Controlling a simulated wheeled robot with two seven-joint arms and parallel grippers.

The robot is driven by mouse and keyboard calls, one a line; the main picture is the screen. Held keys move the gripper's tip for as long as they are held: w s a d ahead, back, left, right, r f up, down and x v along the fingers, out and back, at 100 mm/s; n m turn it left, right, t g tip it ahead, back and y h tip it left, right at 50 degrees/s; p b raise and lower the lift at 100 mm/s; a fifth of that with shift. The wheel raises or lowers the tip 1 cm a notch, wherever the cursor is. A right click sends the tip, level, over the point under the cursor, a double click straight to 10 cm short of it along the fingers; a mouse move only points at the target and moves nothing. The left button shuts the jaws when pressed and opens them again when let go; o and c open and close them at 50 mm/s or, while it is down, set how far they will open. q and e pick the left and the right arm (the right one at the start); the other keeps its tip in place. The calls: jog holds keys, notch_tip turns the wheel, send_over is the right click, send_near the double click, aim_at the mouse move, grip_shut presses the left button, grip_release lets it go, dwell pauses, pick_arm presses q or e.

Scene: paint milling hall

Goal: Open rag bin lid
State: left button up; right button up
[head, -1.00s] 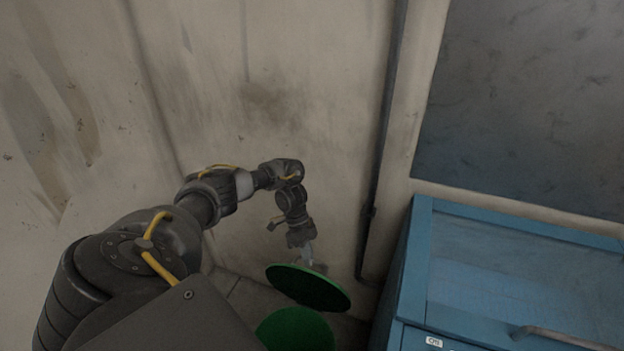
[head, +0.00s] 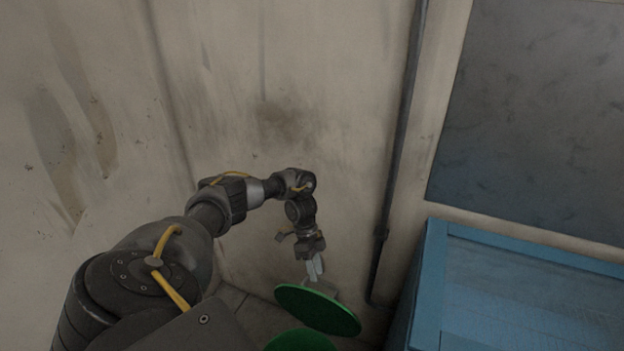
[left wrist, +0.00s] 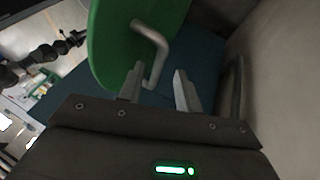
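The rag bin's green round lid (head: 318,310) stands tilted up, apart at its near side from a second green round shape (head: 300,341), likely the bin, cut off by the bottom edge. My left gripper (head: 315,268) is just above the lid, at its pale handle (head: 322,286). In the left wrist view the green lid (left wrist: 115,45) fills the upper middle, with its bent grey handle (left wrist: 160,48) reaching down between the parted fingers (left wrist: 158,85). The left gripper looks open; I cannot tell whether it touches the handle. A small dark arm, possibly my right, shows with its end (left wrist: 74,39) unclear.
A blue cabinet (head: 435,285) stands right of the bin. A dark vertical pipe (head: 398,150) runs down the stained wall (head: 300,80) behind. The bin sits in a tight space between the wall and cabinet.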

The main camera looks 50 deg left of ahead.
pick_arm(q)
jog(key=v, duration=0.7)
jog(key=shift+a+r, duration=0.2)
jog(key=shift+r, duration=0.1)
